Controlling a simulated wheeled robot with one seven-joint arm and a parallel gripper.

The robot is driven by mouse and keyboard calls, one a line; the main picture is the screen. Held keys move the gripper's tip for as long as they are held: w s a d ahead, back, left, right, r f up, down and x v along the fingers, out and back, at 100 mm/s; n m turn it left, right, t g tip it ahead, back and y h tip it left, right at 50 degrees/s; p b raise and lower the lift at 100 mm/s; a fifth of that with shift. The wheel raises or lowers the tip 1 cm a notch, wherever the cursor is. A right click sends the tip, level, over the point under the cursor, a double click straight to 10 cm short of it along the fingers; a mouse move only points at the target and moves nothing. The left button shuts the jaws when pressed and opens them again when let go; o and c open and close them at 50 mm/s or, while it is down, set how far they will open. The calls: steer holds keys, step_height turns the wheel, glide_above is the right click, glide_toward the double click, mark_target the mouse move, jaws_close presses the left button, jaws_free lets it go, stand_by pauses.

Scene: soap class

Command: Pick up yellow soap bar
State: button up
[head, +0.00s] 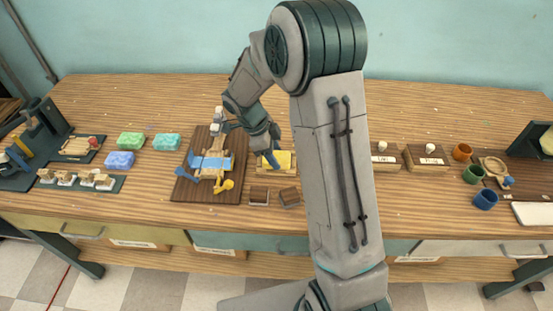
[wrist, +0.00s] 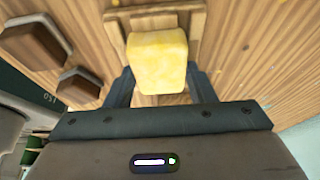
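The yellow soap bar (wrist: 158,62) is close in front of my wrist camera, over a light wooden tray (wrist: 113,35). In the head view, the yellow soap bar (head: 284,159) shows at its tray (head: 262,173), right of the dark wooden board. My gripper (wrist: 160,82) has one dark finger on each side of the soap. Its fingertips are partly hidden by the soap, and I cannot tell whether they press on it. In the head view, my gripper (head: 271,146) reaches down to the soap.
Left of the tray, a dark board (head: 180,188) holds a wooden figure and blue and yellow pieces. Green (head: 131,141), teal (head: 167,142) and blue (head: 119,160) bars lie farther left. Two small dark boxes (head: 259,196) (head: 289,197) are in front. Wooden boxes (head: 427,161) and cups stand right.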

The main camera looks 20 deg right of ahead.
mark_target(277, 158)
steer(key=shift+c, duration=0.6)
steer(key=shift+r, duration=0.45)
steer(key=r, duration=0.2)
steer(key=r+b, duration=0.1)
steer(key=shift+s+d+r, duration=0.25)
steer(key=shift+s+r, duration=0.15)
steer(key=s+d+r+b, duration=0.1)
steer(key=s+d+r, duration=0.4)
steer(key=s, duration=0.4)
steer(key=shift+d+r, duration=0.3)
steer(key=shift+r, duration=0.35)
